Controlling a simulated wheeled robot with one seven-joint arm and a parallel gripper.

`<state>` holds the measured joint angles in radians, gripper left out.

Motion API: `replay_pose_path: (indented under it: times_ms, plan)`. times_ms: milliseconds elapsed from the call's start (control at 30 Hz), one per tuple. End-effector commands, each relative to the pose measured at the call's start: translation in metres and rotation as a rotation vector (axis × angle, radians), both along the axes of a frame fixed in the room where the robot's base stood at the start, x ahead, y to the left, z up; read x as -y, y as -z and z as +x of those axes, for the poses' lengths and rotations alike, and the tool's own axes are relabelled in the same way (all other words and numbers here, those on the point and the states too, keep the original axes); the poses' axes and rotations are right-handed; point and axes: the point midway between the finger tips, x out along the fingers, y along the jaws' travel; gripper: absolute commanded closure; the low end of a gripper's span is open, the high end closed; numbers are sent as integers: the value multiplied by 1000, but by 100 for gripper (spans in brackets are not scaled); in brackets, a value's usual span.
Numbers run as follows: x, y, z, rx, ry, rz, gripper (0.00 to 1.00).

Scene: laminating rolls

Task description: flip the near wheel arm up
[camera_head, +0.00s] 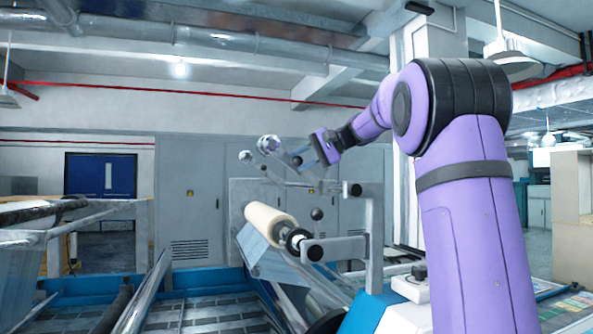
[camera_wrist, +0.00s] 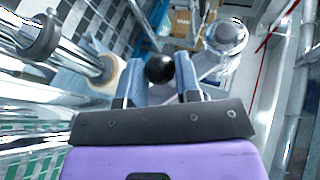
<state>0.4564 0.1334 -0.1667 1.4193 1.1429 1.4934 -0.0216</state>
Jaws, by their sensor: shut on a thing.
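The near wheel arm is a grey bar with a round metallic wheel (camera_head: 269,145) at its upper left end, above the machine. In the wrist view its grey wheel (camera_wrist: 228,35) shows just right of my fingers. A black ball knob (camera_wrist: 160,68) sits between my fingertips. My gripper (camera_head: 297,158) reaches in from the upper right, shut on that knob; it also shows in the wrist view (camera_wrist: 159,80). A smaller wheel (camera_head: 246,157) shows farther left, at a similar height.
A cream roll (camera_head: 270,222) on a shaft lies below my gripper. Another black ball (camera_head: 316,214) shows beside it. A grey bracket (camera_head: 375,225) stands right of the roll. Metal rails (camera_head: 145,290) and the blue machine frame fill the lower left. The space above the wheels is open.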

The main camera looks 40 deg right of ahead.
Motion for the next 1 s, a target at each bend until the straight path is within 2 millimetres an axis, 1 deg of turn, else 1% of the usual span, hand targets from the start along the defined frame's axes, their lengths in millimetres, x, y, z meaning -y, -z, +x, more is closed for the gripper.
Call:
replay_pose_path:
  times_ms: [33, 233, 533, 1000]
  plan:
    - [4, -3, -1, 11, 3, 36, 100]
    - [15, -14, -4, 47, 2, 160, 100]
    - [24, -21, -7, 46, 3, 157, 100]
    - [27, -22, -8, 44, 3, 155, 100]
